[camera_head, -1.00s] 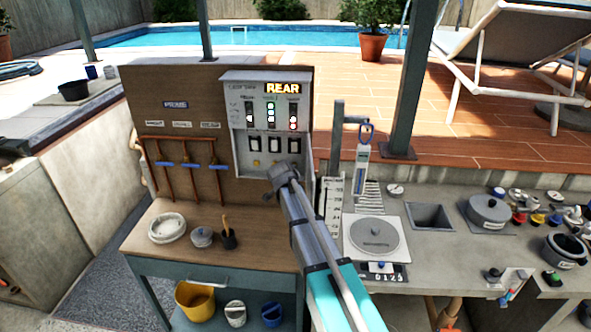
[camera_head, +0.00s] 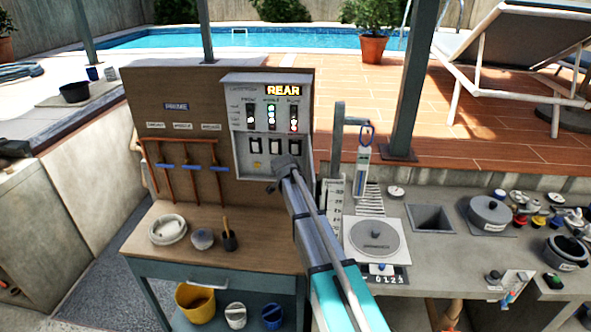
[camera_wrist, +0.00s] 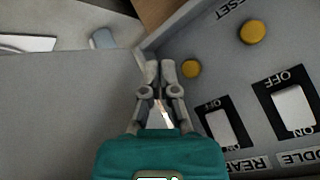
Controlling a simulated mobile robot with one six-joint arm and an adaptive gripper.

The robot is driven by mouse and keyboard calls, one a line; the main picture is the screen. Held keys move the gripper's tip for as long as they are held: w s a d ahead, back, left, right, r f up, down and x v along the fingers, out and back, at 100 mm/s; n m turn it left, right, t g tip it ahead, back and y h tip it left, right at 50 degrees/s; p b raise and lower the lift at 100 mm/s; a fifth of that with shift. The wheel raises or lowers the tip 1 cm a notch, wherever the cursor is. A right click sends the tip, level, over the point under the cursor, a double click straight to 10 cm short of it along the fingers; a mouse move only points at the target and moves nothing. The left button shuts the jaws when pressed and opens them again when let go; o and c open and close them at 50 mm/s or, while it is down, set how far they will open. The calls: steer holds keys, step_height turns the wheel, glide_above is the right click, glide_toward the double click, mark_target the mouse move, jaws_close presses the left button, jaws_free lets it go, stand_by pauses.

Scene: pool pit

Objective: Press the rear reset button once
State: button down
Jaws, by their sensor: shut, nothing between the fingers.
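The grey control box (camera_head: 240,130) on the brown board has columns of lights, three rocker switches and a lit orange "REAR" sign (camera_head: 283,89). In the wrist view, the text appears upside down. The rear switch (camera_wrist: 222,130) sits beside a "REAR" label, and the yellow rear reset button (camera_wrist: 191,69) is at its far end. The middle reset button (camera_wrist: 253,31) is to the right. My gripper (camera_wrist: 160,68) is shut and empty, with its tips just left of the rear button in the picture; contact cannot be told. In the head view, my arm hides the rear button.
Copper pipes with blue handles (camera_head: 192,167) are left of the box. A bench (camera_head: 265,246) below holds a white dish and small pots. A grey post (camera_head: 338,135) and a counter with a round-lidded scale (camera_head: 375,238) are to the right.

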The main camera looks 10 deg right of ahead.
steer(key=shift+w+d, duration=0.25)
steer(key=shift+w, duration=0.65)
steer(key=shift+w+d, duration=0.2)
steer(key=shift+w, duration=0.7)
steer(key=shift+d, duration=0.1)
steer(key=shift+w+d, duration=0.15)
steer(key=shift+w, duration=0.7)
stand_by(1.2)
steer(key=shift+s, duration=0.15)
steer(key=shift+s+a, duration=0.2)
steer(key=shift+s, duration=0.5)
stand_by(0.4)
steer(key=shift+s+a, duration=0.2)
steer(key=shift+s, duration=0.6)
steer(key=shift+s+a, duration=0.2)
steer(key=shift+s, duration=0.6)
steer(key=shift+s+a, duration=0.2)
steer(key=shift+s, duration=0.6)
steer(key=shift+r, duration=0.15)
